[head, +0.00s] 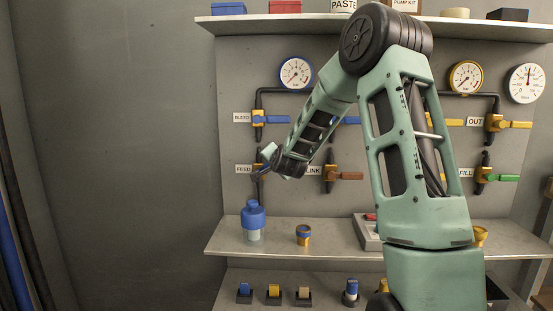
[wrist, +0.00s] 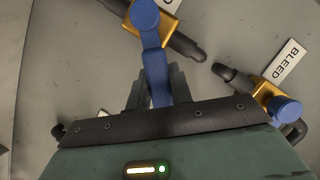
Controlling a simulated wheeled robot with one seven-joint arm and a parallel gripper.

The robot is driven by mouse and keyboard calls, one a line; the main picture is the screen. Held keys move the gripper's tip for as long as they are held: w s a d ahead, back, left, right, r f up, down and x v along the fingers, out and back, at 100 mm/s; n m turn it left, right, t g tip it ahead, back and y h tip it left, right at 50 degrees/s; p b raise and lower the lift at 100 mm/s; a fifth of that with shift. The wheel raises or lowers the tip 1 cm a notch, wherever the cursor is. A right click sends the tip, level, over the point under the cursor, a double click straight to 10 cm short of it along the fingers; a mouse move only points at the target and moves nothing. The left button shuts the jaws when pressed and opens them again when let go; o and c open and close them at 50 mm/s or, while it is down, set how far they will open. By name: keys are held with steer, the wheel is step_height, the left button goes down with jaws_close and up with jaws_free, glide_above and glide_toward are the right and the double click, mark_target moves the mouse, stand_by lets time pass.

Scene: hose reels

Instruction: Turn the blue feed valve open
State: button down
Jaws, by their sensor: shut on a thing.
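The feed valve has a brass body (wrist: 185,38) and a blue lever (wrist: 155,65). In the wrist view the lever runs down from the valve between my gripper's two dark fingers (wrist: 160,88), which are shut on it. In the head view my gripper (head: 270,164) is at the feed valve, just right of the FEED label (head: 243,169). My arm and hand hide most of that valve there, so the lever's exact angle is hard to tell.
The bleed valve (head: 259,118), with a blue lever (head: 277,119), is just above; its lever also shows close by in the wrist view (wrist: 285,110). A white gauge (head: 296,73) sits higher. A blue-topped bottle (head: 253,216) stands on the shelf below.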

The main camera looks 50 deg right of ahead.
steer(key=r+n+p, duration=0.1)
steer(key=p, duration=0.1)
steer(key=w+a+r+n+g+p, duration=0.1)
steer(key=p, duration=0.1)
steer(key=shift+w+a, duration=0.1)
steer(key=n+p, duration=0.1)
steer(key=p, duration=0.1)
steer(key=w+a+n+g+p, duration=0.1)
steer(key=p, duration=0.2)
steer(key=shift+r+h, duration=0.4)
steer(key=p, duration=0.2)
steer(key=w+n+g+p, duration=0.1)
steer(key=p, duration=0.1)
steer(key=shift+a+h, duration=0.3)
steer(key=shift+h, duration=0.1)
steer(key=p, duration=0.1)
steer(key=n+p, duration=0.1)
steer(key=shift+w+a+f+n+g+p, duration=0.2)
steer(key=shift+w+a+n+g+p, duration=0.1)
steer(key=shift+w+p, duration=0.1)
steer(key=shift+h, duration=0.3)
steer(key=shift+f, duration=0.1)
steer(key=c, duration=1.2)
jaws_free()
steer(key=shift+c, duration=0.2)
steer(key=shift+s, duration=0.1)
